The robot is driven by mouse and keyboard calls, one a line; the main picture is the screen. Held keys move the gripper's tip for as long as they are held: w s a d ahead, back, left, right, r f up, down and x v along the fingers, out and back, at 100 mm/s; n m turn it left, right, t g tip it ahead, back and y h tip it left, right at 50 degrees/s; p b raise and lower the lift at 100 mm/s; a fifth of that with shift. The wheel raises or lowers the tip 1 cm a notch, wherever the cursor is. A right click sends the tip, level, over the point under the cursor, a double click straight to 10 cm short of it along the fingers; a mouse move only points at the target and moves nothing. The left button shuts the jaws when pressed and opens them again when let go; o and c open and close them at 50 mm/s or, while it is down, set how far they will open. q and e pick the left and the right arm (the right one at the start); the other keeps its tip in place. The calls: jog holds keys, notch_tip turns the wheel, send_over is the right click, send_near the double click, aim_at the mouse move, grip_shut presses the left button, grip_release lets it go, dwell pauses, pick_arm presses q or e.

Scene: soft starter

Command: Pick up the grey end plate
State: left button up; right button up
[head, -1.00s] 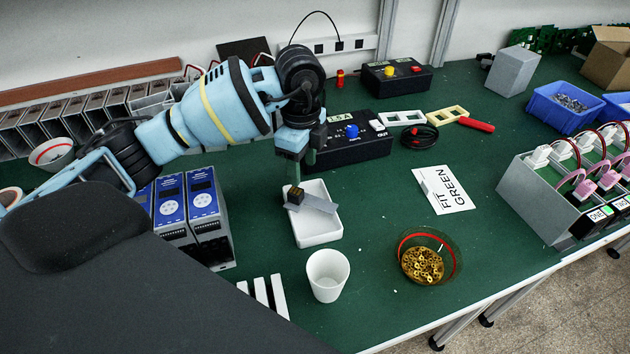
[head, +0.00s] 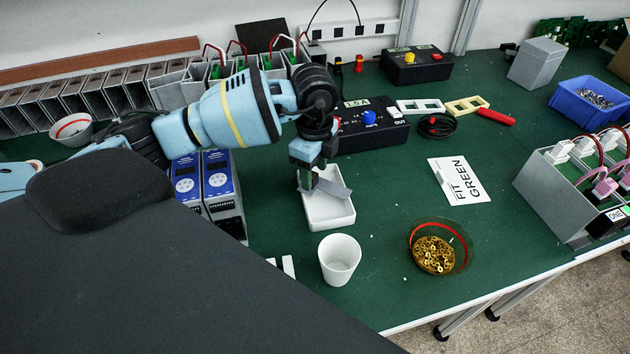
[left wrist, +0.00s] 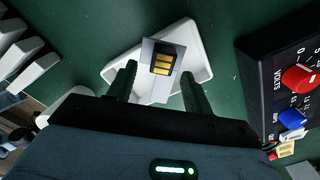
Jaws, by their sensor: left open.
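The grey end plate (head: 334,188) lies slanted across the white tray (head: 330,214). In the left wrist view, the pale plate (left wrist: 157,92) carries a small dark block with gold contacts (left wrist: 166,62). My left gripper (head: 310,184) is pointed down over the tray, at the plate's left part. In the left wrist view, my open fingers (left wrist: 158,76) stand on either side of the plate, with gaps and nothing gripped. In the head view the gripper hides much of the dark block. I cannot tell whether the fingertips are level with the plate. My right gripper is not in view.
A white cup (head: 340,262) stands just in front of the tray. A black meter box (head: 372,130) is close behind it. Blue-fronted units (head: 222,190) stand to the left.

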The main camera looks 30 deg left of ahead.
aim_at(315, 177)
pick_arm(q)
jog(key=shift+f, duration=0.85)
grip_shut()
notch_tip(315, 177, up, 10)
